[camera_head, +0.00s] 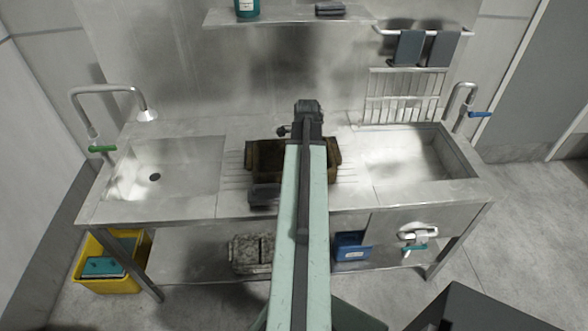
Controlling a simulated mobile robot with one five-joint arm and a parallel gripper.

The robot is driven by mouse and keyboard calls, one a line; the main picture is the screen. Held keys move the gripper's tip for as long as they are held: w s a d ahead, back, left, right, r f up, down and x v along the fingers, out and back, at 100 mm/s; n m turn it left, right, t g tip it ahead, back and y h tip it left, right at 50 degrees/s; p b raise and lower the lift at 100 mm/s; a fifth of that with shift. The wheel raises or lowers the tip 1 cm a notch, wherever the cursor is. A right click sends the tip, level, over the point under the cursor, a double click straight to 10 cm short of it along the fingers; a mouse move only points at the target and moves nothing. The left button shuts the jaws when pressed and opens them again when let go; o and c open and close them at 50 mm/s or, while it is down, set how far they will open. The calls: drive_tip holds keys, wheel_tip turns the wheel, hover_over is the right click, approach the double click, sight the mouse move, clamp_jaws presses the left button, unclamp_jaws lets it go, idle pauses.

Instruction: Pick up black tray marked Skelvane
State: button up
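A dark brown, rusty-looking tray or box (267,158) stands on the steel counter between the two sinks, its middle hidden behind my arm. A small black block-like thing (263,194) is at its front left, by the arm. No Skelvane marking can be read on either, so I cannot tell which, if any, is the named tray. My pale green arm reaches up the middle of the view. My gripper (307,107) appears as a dark end beyond the brown tray; its fingers cannot be made out.
Sinks lie left (172,170) and right (405,160), each with a tap. A wire rack (405,97) stands at the back right. Below are a yellow bin (112,283), a mottled grey box (250,254) and a blue container (350,246). A shelf (285,16) runs above.

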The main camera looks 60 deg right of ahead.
wheel_tip(320, 180, down, 2)
drive_tip(key=shift+b, duration=0.3)
drive_tip(key=shift+r, duration=0.2)
clamp_jaws()
drive_tip(key=shift+r+p, duration=0.1)
drive_tip(key=shift+p, duration=0.2)
wheel_tip(320, 180, up, 10)
drive_tip(key=p, duration=1)
drive_tip(key=shift+r, duration=0.1)
